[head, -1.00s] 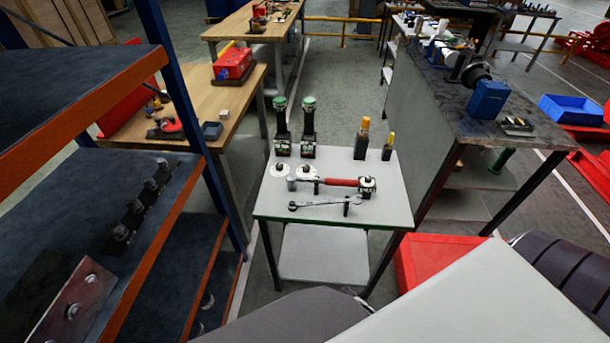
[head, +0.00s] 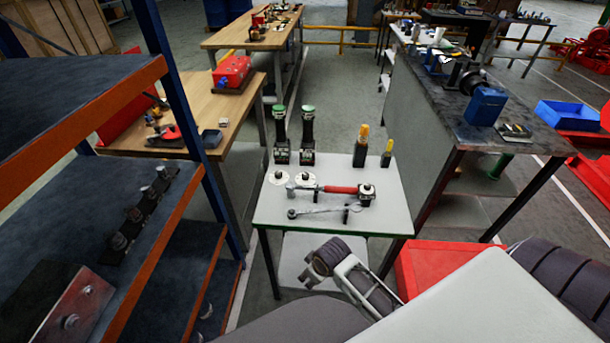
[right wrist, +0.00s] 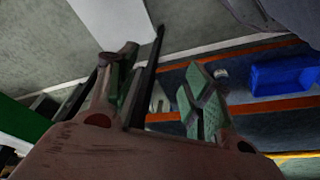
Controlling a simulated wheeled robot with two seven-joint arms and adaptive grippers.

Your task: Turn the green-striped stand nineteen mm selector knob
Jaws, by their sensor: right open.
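The green-striped stand (head: 385,212) is a small white-topped table with a green front edge, in the middle of the head view. Two white dials with small knobs lie at its left: a left one (head: 279,177) and a right one (head: 303,178). Their markings are too small to read, so I cannot tell which is the nineteen mm selector. My right gripper (head: 306,270) is open and empty, in front of and below the stand's front edge, apart from the dials. Its spread fingers also show in the right wrist view (right wrist: 160,82). My left gripper is not in view.
A red-handled tool (head: 340,190) and a wrench (head: 325,211) lie on supports in front of the dials. Two green-topped black posts (head: 307,135) and yellow-handled tools (head: 361,145) stand behind. A blue-and-orange shelf (head: 150,245) is at left, a red bin (head: 425,262) at right.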

